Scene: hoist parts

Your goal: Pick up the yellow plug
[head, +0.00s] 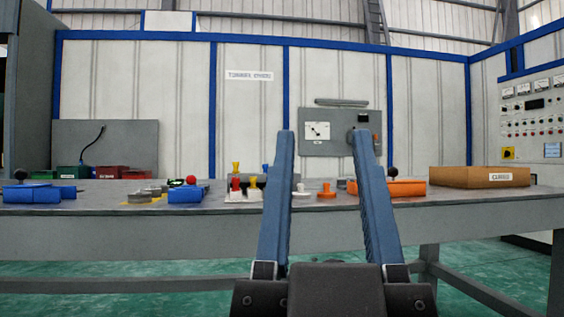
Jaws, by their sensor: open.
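My gripper (324,137) is open and empty in the middle of the head view. Its two blue fingers point up and forward, well apart, in front of the workbench (130,222). Left of the left finger, a small yellow piece (236,167) stands above red parts. A second small yellow piece (253,182) stands to its right, above a white base (243,196). Both are too small for me to tell which is the yellow plug. A blue-topped piece is close behind the left finger, which hides part of that area.
On the bench are blue blocks (39,194), a red-knobbed blue part (186,194), an orange piece (326,191), an orange block with a black knob (392,188) and a brown labelled box (480,178). Green and red bins stand at the back left.

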